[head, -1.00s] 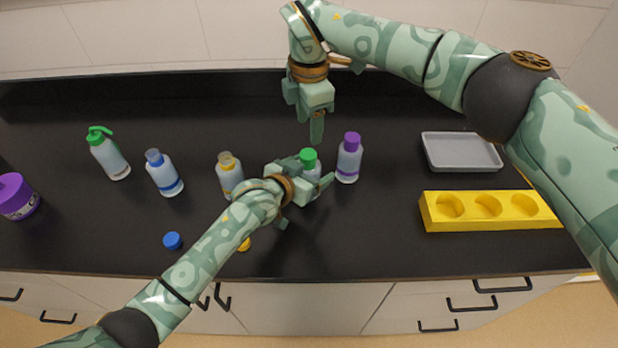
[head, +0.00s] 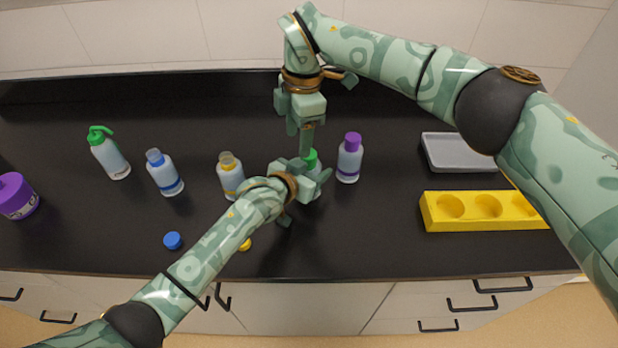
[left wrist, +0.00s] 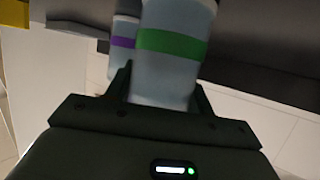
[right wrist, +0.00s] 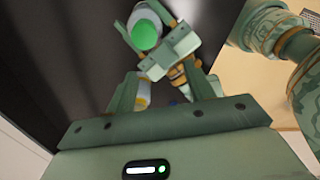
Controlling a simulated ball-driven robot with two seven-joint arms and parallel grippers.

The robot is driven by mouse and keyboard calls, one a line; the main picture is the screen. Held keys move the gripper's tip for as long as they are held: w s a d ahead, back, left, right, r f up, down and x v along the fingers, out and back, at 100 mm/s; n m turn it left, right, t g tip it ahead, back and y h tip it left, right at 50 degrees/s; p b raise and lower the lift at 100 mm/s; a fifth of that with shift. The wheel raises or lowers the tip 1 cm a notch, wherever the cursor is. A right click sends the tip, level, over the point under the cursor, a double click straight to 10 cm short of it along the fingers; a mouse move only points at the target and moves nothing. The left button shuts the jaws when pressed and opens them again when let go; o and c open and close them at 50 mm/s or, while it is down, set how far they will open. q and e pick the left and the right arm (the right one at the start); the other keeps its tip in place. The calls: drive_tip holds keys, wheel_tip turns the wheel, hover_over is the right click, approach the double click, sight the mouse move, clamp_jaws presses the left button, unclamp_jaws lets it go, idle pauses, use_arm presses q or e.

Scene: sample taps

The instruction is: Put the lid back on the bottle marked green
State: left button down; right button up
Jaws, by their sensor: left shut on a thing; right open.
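The bottle with the green band (left wrist: 165,75) stands in my left gripper (left wrist: 162,100), which is shut on its body. In the head view, the green lid (head: 311,158) is on top of this bottle, partly hidden by my right gripper (head: 305,152). The right wrist view shows the lid (right wrist: 146,35) from above, over the bottle's mouth; I cannot tell if it is tight. My right gripper is open and empty, pointing down just above and slightly left of the lid in the head view. My left gripper (head: 312,190) comes in from the front.
A purple-capped bottle (head: 349,160) stands close right. A blue lid (head: 172,240) and yellow lid (head: 245,245) lie in front. A yellow rack (head: 485,222) and grey tray (head: 462,153) are right.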

drive_tip(key=s+a+r+n+g+y, duration=0.1)
drive_tip(key=a+r+n+y, duration=0.1)
drive_tip(key=a+r+y, duration=0.5)
drive_tip(key=s+a+r+n+g+y, duration=0.1)
drive_tip(key=a+r+y, duration=0.25)
drive_tip(key=a, duration=0.55)
drive_tip(key=w+d+r+m+t+y, duration=0.1)
drive_tip(key=w+r+m+t+y, duration=0.5)
drive_tip(key=w+r+t, duration=0.7)
drive_tip(key=w+d+f+m+t+h, duration=0.1)
drive_tip(key=w+d+f+m+h, duration=0.25)
drive_tip(key=f+h, duration=0.25)
drive_tip(key=w+d+f+m+t+h, duration=0.1)
drive_tip(key=w+d+f+m+h, duration=0.15)
drive_tip(key=d+f+h, duration=0.3)
drive_tip(key=s+d+f+n+g+h, duration=0.2)
drive_tip(key=s+f+n+g, duration=0.1)
drive_tip(key=s+n+g, duration=0.1)
drive_tip(key=s+d+f+n+g+h, duration=0.2)
drive_tip(key=s+d+f+n+g, duration=0.1)
drive_tip(key=s+n, duration=0.3)
drive_tip(key=s+d+f+n+g+h, duration=0.2)
drive_tip(key=s+f+n+g, duration=0.2)
drive_tip(key=n, duration=0.3)
drive_tip(key=shift+s+d+f+g, duration=0.25)
drive_tip(key=shift+s+d+g, duration=0.15)
drive_tip(key=shift+s+g, duration=0.1)
drive_tip(key=shift+n, duration=0.5)
